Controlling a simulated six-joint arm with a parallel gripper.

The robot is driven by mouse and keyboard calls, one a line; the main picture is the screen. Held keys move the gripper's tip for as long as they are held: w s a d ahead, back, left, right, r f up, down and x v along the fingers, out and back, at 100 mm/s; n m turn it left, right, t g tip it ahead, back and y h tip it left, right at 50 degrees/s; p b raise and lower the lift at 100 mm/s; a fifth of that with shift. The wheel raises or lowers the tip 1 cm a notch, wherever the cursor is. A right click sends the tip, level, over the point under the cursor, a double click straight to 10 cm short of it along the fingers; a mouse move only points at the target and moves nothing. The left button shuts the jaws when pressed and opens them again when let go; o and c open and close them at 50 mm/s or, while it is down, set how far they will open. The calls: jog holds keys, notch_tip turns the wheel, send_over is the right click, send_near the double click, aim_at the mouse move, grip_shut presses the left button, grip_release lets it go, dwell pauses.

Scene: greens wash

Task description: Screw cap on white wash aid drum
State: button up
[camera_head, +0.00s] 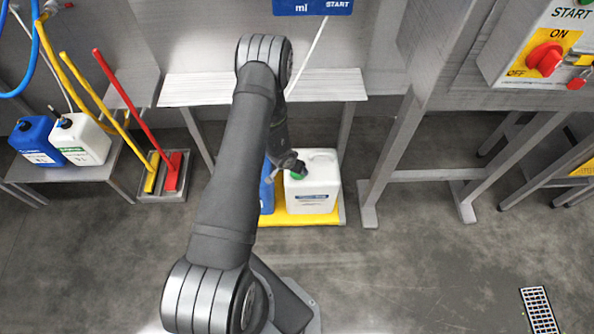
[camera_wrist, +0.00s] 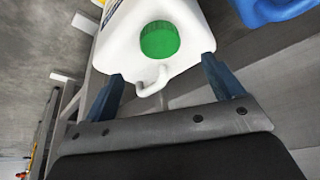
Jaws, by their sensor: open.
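The white wash aid drum (camera_head: 318,190) stands upright on a yellow base in the middle of the head view, and its white body fills the top of the wrist view (camera_wrist: 118,42). The round green cap (camera_wrist: 160,40) sits over the drum's opening, in front of the handle. I cannot tell how tight it is. In the head view my gripper (camera_head: 291,171) is at the drum's left top and hides most of the cap.
A blue drum (camera_head: 266,188) stands close to the left of the white one on the yellow base (camera_head: 318,219). A steel bench (camera_head: 330,86) is behind. Another blue and white container (camera_head: 82,140) stand on a left shelf.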

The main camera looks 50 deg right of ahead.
jog(key=x, duration=0.8)
jog(key=shift+d+f, duration=0.15)
jog(key=shift+f, duration=0.1)
jog(key=c, duration=1.1)
jog(key=shift+o, duration=0.2)
jog(key=shift+w+m+g, duration=0.1)
jog(key=shift+m+g, duration=0.2)
jog(key=shift+m, duration=0.4)
